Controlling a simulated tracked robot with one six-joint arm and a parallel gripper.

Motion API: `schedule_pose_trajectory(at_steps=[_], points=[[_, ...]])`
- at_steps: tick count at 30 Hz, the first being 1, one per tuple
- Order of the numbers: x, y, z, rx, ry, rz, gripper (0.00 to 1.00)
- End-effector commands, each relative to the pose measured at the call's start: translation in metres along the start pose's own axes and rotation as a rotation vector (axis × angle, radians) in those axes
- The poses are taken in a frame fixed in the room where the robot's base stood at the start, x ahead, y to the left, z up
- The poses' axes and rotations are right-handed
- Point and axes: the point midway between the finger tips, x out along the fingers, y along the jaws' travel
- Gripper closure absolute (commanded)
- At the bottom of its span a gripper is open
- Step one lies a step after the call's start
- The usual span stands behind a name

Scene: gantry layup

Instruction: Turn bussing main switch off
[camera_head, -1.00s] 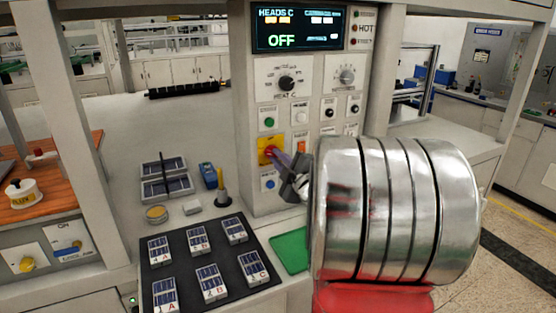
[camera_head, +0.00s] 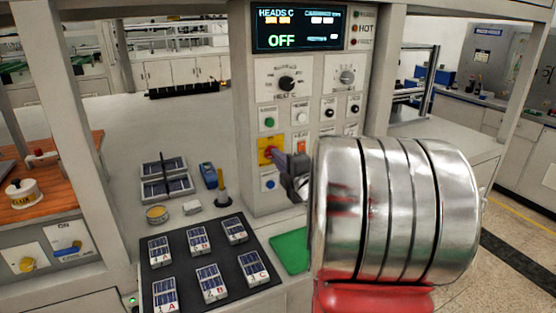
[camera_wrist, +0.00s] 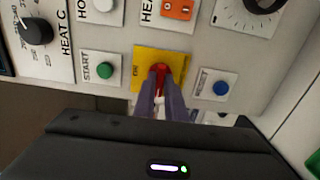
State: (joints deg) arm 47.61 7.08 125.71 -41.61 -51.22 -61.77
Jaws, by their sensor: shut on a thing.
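The panel (camera_head: 255,205) carries a red rotary switch on a yellow plate (camera_head: 265,143). The red knob (camera_wrist: 160,70) shows in the wrist view in front of its yellow plate (camera_wrist: 148,56), whose lettering is partly readable. My gripper (camera_head: 279,158) reaches the switch from the right in the head view. In the wrist view my gripper's purple-grey fingers (camera_wrist: 162,84) are shut on the red knob and hide its lower part. The display (camera_head: 300,28) above reads HEADS C and OFF in green.
A green START button (camera_wrist: 105,71) and a blue button (camera_wrist: 220,88) flank the yellow plate closely. A black mat (camera_head: 222,262) with several solar cells lies below, left of a green pad (camera_head: 291,250).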

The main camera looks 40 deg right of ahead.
Motion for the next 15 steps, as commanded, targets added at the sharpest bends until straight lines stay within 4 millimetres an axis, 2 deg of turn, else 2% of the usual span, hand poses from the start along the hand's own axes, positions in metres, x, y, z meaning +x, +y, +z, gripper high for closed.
schedule_pose_trajectory(at_steps=[4, 5, 6, 12, 15], points=[[-0.0002, -0.0050, -0.0043, -0.001, 0.009, -0.009, 1.00], [-0.0002, -0.0050, -0.0042, -0.001, 0.009, -0.009, 0.87], [-0.0002, -0.0048, -0.0038, -0.001, 0.008, -0.009, 0.84], [-0.0002, -0.0031, -0.0021, 0.000, 0.004, -0.006, 0.70], [-0.0002, -0.0024, -0.0015, 0.001, 0.003, -0.005, 0.70]])
